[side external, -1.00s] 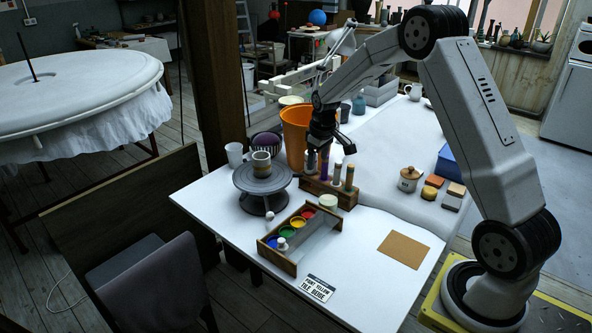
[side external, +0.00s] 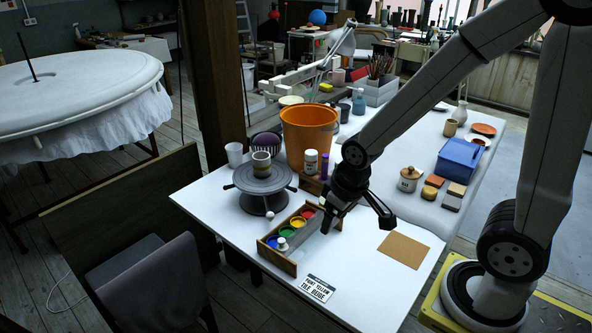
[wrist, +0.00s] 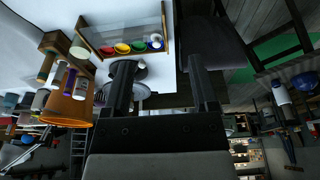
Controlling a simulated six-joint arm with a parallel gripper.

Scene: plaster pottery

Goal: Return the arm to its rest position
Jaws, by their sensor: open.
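My gripper (side external: 358,222) hangs above the white table, just right of the paint rack, with its two fingers spread wide and nothing between them. In the wrist view my gripper (wrist: 158,70) also shows parted, empty fingers. A small banded clay pot (side external: 261,164) stands upright on the dark banding wheel (side external: 258,183), left of my gripper and apart from it. The wooden paint rack (side external: 291,262) holds several coloured pots in a row. The holder for the bottles behind is partly hidden by my gripper.
An orange bucket (side external: 308,137) stands behind the bottles. A lidded jar (side external: 410,178), a blue box (side external: 460,160) and small blocks stand to the right. A brown board (side external: 404,249) and a sign card (side external: 318,289) lie in front. Bare table lies between my gripper and the board.

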